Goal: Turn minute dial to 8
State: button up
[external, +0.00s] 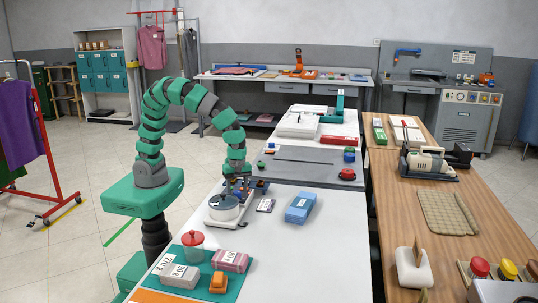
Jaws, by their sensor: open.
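My green and grey arm reaches down from above, and my gripper (238,189) is just behind and above this piece. The fingers are small and dark here. They are open, and I cannot tell whether they touch anything. Small dark and blue parts beside the gripper are too small to make out.
A small printed card (265,205) and a blue box (300,208) lie to the right. A red-lidded jar (193,245), labelled packs (180,275) and an orange block (219,283) sit on a green mat in front. The white table's front right is clear.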

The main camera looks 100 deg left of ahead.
jog(key=shift+f, duration=0.45)
jog(key=c, duration=1)
jog(key=shift+o, duration=0.2)
